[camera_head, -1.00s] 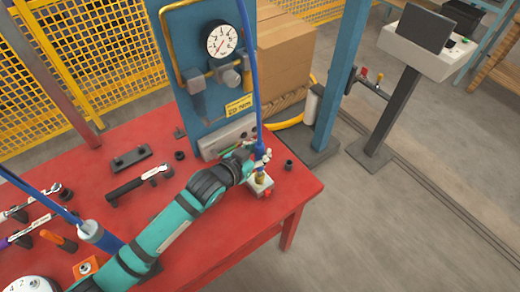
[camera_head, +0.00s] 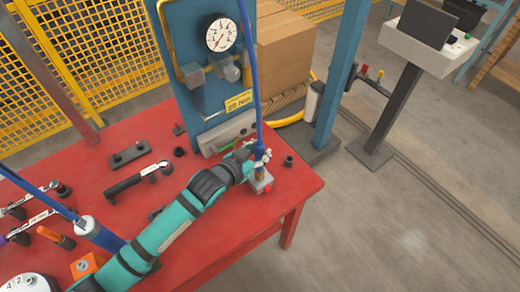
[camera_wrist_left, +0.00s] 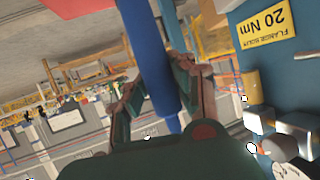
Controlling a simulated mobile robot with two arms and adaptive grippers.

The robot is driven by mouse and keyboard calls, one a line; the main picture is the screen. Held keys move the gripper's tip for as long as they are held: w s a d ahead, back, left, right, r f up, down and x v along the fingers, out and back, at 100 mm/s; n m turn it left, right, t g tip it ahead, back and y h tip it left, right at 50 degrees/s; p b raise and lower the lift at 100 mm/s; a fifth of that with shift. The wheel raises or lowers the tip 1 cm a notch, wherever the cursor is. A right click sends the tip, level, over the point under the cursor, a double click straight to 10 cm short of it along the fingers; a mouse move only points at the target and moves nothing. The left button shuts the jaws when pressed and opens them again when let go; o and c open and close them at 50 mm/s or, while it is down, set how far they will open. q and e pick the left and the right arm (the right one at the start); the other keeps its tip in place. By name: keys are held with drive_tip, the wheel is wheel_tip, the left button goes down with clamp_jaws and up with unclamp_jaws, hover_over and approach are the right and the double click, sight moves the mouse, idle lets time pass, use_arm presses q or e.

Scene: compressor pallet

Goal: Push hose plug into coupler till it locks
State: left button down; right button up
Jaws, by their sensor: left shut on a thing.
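My left gripper (camera_head: 259,155) is shut on the blue hose (camera_head: 251,80) just above the coupler. The wrist view shows its two fingers (camera_wrist_left: 160,95) on either side of the blue hose (camera_wrist_left: 148,45). The hose hangs down from above. The brass coupler (camera_head: 259,174) stands upright on a small grey block (camera_head: 262,184) near the red table's right corner. The hose's lower end is between the fingers and directly above the coupler. The fingers hide the plug, so I cannot tell whether it is seated. My right gripper does not show.
A blue panel (camera_head: 181,35) with a pressure gauge (camera_head: 220,35) stands behind the gripper. The red table (camera_head: 225,235) holds a torque wrench (camera_head: 138,178), other tools and a small black cap (camera_head: 289,161). A blue post (camera_head: 340,75) stands behind the table.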

use_arm(q)
drive_tip(key=shift+f+b, duration=0.45)
drive_tip(key=shift+f, duration=0.35)
drive_tip(key=c, duration=1)
unclamp_jaws()
drive_tip(key=v, duration=1.2)
drive_tip(key=shift+f, duration=0.1)
